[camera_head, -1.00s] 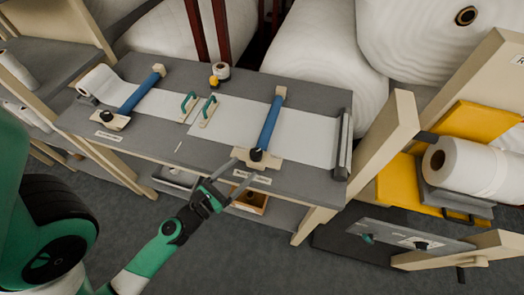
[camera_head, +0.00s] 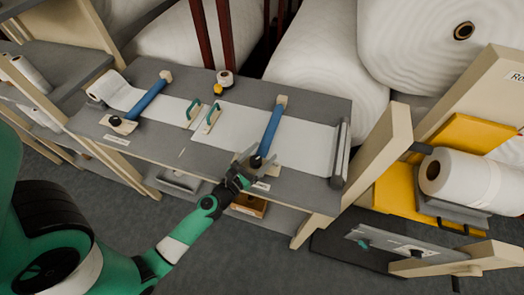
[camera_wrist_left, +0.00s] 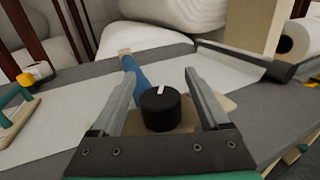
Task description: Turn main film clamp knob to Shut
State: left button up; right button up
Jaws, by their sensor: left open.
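The black clamp knob (camera_wrist_left: 160,108) has a white pointer mark and sits on a wooden block at the near end of the blue clamp bar (camera_head: 271,130). It also shows in the head view (camera_head: 256,161). My left gripper (camera_head: 246,160) is open at the knob. In the left wrist view the two fingers (camera_wrist_left: 157,100) stand apart on either side of the knob, with gaps to both sides. The white film (camera_head: 305,143) runs under the bar. The pointer mark points roughly away from the gripper. My right gripper is not in view.
A second blue bar (camera_head: 147,100) with a black knob (camera_head: 116,121) lies at the left of the table. Two green handles (camera_head: 211,116) stand between the bars. A small roll with a yellow part (camera_head: 222,82) sits at the back edge. A metal rail (camera_head: 340,153) borders the right side.

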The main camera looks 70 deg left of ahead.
pick_arm(q)
jog(key=shift+w+a, duration=0.1)
jog(key=shift+w, duration=0.1)
grip_shut()
jog(key=shift+d+m+t+h+p, duration=0.15)
jog(key=shift+m+t+h+p, duration=0.2)
jog(key=shift+m+h, duration=0.5)
jog(key=shift+d+m+t+h+p, duration=0.15)
jog(key=shift+m+t+h, duration=0.35)
jog(key=shift+h, duration=0.65)
jog(key=shift+w+d+m+t+h, duration=0.1)
jog(key=shift+d+m+t+h, duration=0.1)
jog(key=shift+m+h, duration=0.4)
jog(key=shift+w+d+m+t+h, duration=0.15)
jog(key=shift+m+h, duration=0.2)
jog(key=shift+h, duration=0.45)
jog(key=shift+s, duration=0.1)
grip_release()
